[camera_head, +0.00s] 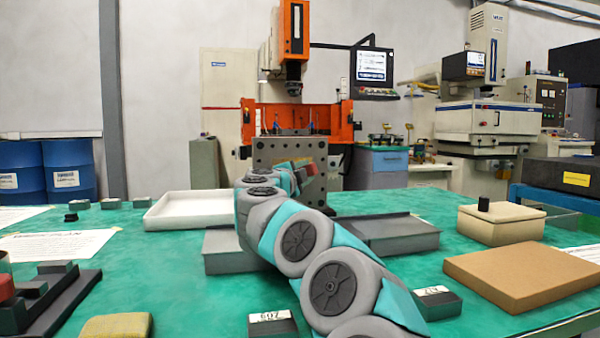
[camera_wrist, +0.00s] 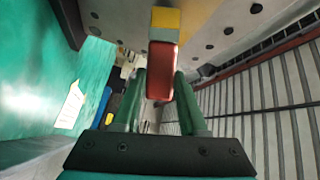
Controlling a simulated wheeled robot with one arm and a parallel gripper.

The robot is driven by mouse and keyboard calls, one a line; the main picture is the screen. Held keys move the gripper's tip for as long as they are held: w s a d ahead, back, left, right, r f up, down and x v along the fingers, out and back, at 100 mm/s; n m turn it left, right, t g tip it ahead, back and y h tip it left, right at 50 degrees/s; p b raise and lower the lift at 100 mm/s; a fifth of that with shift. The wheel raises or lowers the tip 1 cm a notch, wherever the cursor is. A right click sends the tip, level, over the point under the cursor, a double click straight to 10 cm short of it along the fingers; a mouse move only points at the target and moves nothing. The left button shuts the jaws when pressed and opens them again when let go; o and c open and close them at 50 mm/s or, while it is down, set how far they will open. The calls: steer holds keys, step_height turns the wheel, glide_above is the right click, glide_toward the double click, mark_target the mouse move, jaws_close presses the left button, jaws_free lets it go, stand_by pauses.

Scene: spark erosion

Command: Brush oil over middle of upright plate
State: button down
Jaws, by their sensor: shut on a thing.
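The upright plate (camera_head: 290,147) is grey with dark holes and stands at the far side of the green table, partly hidden by my arm. It also fills the upper right of the wrist view (camera_wrist: 222,35). My gripper (camera_wrist: 161,76) has green fingers shut on the brush, which shows as a red block (camera_wrist: 161,72) with a yellow part (camera_wrist: 165,20) beyond it. The brush lies close to the plate's face; I cannot tell if it touches. In the head view, the red end (camera_head: 308,168) shows in front of the plate's right part.
A white tray (camera_head: 190,211) and grey flat blocks (camera_head: 395,236) lie around my arm. A beige box (camera_head: 500,226), a brown board (camera_head: 525,272), a yellow-green sponge (camera_head: 117,326) and small labelled blocks (camera_head: 272,326) are on the table. An orange machine (camera_head: 335,125) stands behind.

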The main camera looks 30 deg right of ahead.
steer(key=shift+s+d+p, duration=0.65)
steer(key=shift+s+d, duration=0.25)
steer(key=shift+d, duration=2.4)
steer(key=shift+w+a+r+p, duration=0.2)
steer(key=shift+a+p, duration=0.3)
steer(key=shift+a, duration=0.2)
steer(key=shift+w+a+r+p, duration=0.25)
steer(key=shift+a+p, duration=0.25)
steer(key=shift+a, duration=0.15)
steer(key=shift+w+a+r+p, duration=0.2)
steer(key=shift+a+p, duration=0.3)
steer(key=shift+a, duration=0.2)
steer(key=shift+w+a+r+p, duration=0.85)
steer(key=shift+a+p, duration=1.45)
steer(key=shift+a, duration=1.45)
steer(key=shift+s+d+f, duration=0.1)
steer(key=shift+s+d, duration=0.2)
steer(key=shift+d, duration=0.95)
steer(key=shift+s+d+f, duration=0.1)
steer(key=shift+s+d, duration=0.25)
steer(key=shift+d, duration=0.9)
steer(key=shift+s+d+f, duration=0.1)
steer(key=shift+s+d, duration=0.2)
steer(key=shift+d, duration=0.95)
steer(key=d, duration=0.2)
steer(key=s+d, duration=0.1)
steer(key=d, duration=0.1)
steer(key=shift+r, duration=0.1)
steer(key=shift+s, duration=0.1)
